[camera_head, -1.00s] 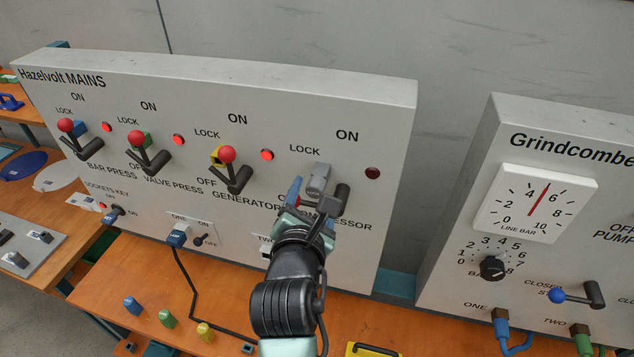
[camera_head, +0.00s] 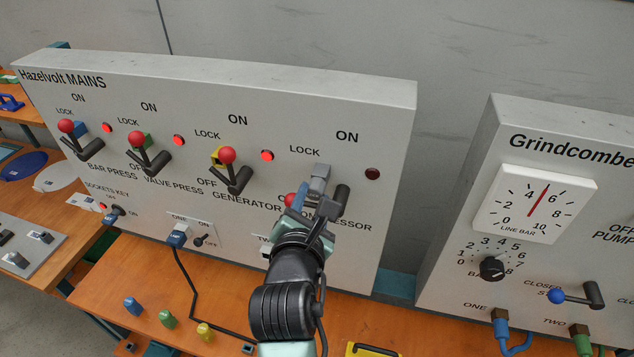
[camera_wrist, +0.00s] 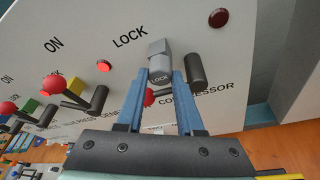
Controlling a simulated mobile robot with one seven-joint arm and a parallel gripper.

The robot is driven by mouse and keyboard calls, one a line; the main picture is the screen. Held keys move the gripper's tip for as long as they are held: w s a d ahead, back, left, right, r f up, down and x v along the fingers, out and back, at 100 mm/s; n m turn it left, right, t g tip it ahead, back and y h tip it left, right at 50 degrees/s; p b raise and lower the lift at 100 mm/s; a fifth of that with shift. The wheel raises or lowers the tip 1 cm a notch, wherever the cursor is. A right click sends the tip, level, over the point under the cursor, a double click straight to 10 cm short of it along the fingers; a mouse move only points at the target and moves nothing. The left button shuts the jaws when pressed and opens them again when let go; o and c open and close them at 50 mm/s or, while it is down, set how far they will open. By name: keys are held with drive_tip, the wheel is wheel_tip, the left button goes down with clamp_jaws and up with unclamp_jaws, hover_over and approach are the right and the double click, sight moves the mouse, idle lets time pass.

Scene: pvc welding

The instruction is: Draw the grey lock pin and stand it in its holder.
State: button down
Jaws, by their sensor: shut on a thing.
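The grey lock pin (camera_head: 320,178) is at the COMPRESSOR switch, the rightmost on the Hazelvolt MAINS panel (camera_head: 205,90). In the wrist view the grey pin (camera_wrist: 159,60) shows a face marked LOCK. My gripper (camera_head: 313,197) is shut on it, with one blue finger on each side in the wrist view (camera_wrist: 162,80). I cannot tell whether the pin is still seated in the panel. The compressor lever's red knob (camera_head: 291,200) shows left of my fingers, and its dark hub (camera_wrist: 196,70) is close to the right finger. I cannot make out the pin's holder.
Three levers with red knobs, such as the generator's (camera_head: 228,155), stand to the left. Blue (camera_head: 133,307), green (camera_head: 168,319) and yellow (camera_head: 205,331) pieces stand on the wooden bench (camera_head: 95,293). The Grindcombe panel (camera_head: 460,190) stands to the right. A black cable (camera_head: 190,290) hangs onto the bench.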

drive_tip(key=shift+s+a+p, duration=0.25)
drive_tip(key=shift+s+p, duration=0.1)
drive_tip(key=shift+s, duration=0.2)
drive_tip(key=shift+s+a+p, duration=0.25)
drive_tip(key=shift+s+p, duration=0.1)
drive_tip(key=shift+s, duration=0.5)
drive_tip(key=shift+s+a+p, duration=0.25)
drive_tip(key=shift+s+p, duration=0.05)
drive_tip(key=shift+s, duration=0.55)
